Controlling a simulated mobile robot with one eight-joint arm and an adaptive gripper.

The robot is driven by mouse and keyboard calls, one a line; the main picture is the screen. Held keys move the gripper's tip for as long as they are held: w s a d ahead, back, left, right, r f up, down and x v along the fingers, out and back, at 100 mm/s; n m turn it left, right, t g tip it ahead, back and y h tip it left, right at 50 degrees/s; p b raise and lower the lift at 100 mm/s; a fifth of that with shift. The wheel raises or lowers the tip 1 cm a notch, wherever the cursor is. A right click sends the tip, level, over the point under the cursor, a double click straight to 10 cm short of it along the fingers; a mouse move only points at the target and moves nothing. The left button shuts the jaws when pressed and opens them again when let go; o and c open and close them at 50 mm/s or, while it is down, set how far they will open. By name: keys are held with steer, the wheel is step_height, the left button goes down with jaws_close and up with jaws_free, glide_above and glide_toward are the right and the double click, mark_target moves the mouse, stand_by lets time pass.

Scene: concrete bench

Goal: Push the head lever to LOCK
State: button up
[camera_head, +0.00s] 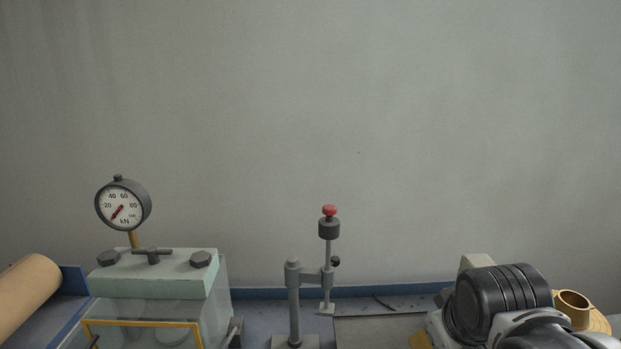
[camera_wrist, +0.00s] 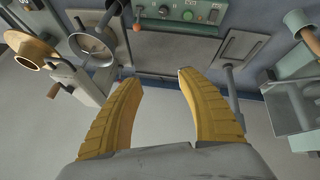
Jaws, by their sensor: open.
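To the left of the fingers is a pale grey machine body (camera_wrist: 88,86) with a round metal bowl (camera_wrist: 92,46). A short lever with a brown knob (camera_wrist: 53,91) sticks out from this body, apart from my fingers. It may be the head lever; I cannot tell for sure. No LOCK lettering is readable. In the head view, my arm hides most of this machine; a beige part (camera_head: 476,262) shows behind it.
A press (camera_head: 155,275) with a kN gauge (camera_head: 124,204) stands at the left. A stand with a red knob (camera_head: 329,211) is in the middle. A control panel (camera_wrist: 180,14) with a green button is on the bench front.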

steer(key=s+a+f+m+y, duration=0.1)
steer(key=s+a+f+m, duration=0.2)
steer(key=s, duration=0.4)
steer(key=w+d+r+n+g+h+p, duration=0.1)
steer(key=w+d+r+n, duration=0.25)
steer(key=w, duration=0.65)
steer(key=w+d+r+n+g+h, duration=0.15)
steer(key=w+d+n, duration=0.25)
steer(key=w, duration=0.5)
steer(key=w+d+f+n+h+p, duration=0.1)
steer(key=w+d+f+n, duration=0.15)
steer(key=w, duration=0.35)
steer(key=w+d+f+n, duration=0.2)
steer(key=w+d, duration=0.1)
steer(key=w, duration=0.2)
steer(key=w+d+f+n+b, duration=0.1)
steer(key=w+d+f, duration=0.2)
steer(key=f, duration=0.2)
steer(key=w+d+f+n+g+h+b, duration=0.1)
steer(key=w+d+f, duration=0.2)
steer(key=f, duration=0.3)
steer(key=w+d+f+n+g+b, duration=0.1)
steer(key=w+d+f, duration=0.1)
steer(key=f, duration=0.4)
steer(key=shift+w+d, duration=0.4)
steer(key=shift+w, duration=0.2)
steer(key=shift+c, duration=0.4)
